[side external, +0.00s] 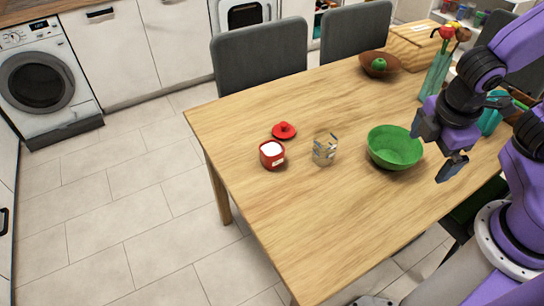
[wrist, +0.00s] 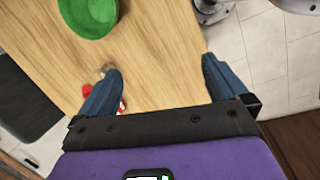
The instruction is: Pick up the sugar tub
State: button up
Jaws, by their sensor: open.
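A red tub with a white top (side external: 272,154), which looks like the sugar tub, stands upright on the wooden table near its left end. A red lid-like piece (side external: 284,131) with a knob lies just behind it, apart. My gripper (side external: 440,149) is open and empty above the right part of the table, past the green bowl and well away from the tub. In the wrist view my gripper's fingers (wrist: 160,70) are spread wide. The red tub (wrist: 122,108) is partly hidden by the left finger there, and the lid (wrist: 87,90) shows beside that finger.
A clear patterned container (side external: 324,149) stands right of the tub. A green bowl (side external: 394,147) sits between it and my gripper. A brown bowl with a green fruit (side external: 379,65) and a flower vase (side external: 435,78) stand farther back. The table front is clear.

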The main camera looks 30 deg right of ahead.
jog(key=w+a+f+n+t+h, duration=0.3)
jog(key=w+f+n+h, duration=0.1)
jog(key=w, duration=0.5)
jog(key=w+a+f+n+t+y, duration=0.1)
jog(key=w+a+f+n+t, duration=0.2)
jog(key=a+f+n, duration=0.1)
jog(key=w+a+f+n+t+y, duration=0.1)
jog(key=w+a+f+n+t, duration=0.2)
jog(key=w+a+f+n, duration=0.1)
jog(key=w+a+f+n+t+y, duration=0.1)
jog(key=w+a+f+n+t, duration=0.2)
jog(key=a+f+n, duration=0.3)
jog(key=shift+w+a+f+n, duration=0.15)
jog(key=shift+w+f, duration=0.05)
jog(key=shift+f, duration=0.3)
jog(key=shift+w+a+f+n, duration=0.1)
jog(key=shift+w+f+n, duration=0.1)
jog(key=shift+f, duration=0.25)
jog(key=shift+w+f, duration=0.2)
send_near(269, 152)
jog(key=shift+w+d+f, duration=0.3)
jog(key=shift+w+d, duration=0.15)
jog(key=shift+w, duration=0.15)
jog(key=shift+a+x, duration=0.15)
jog(key=shift+x, duration=1.35)
jog(key=shift+a+x, duration=0.1)
jog(key=shift+x, duration=1.35)
jog(key=shift+w+r, duration=0.1)
jog(key=c, duration=1.4)
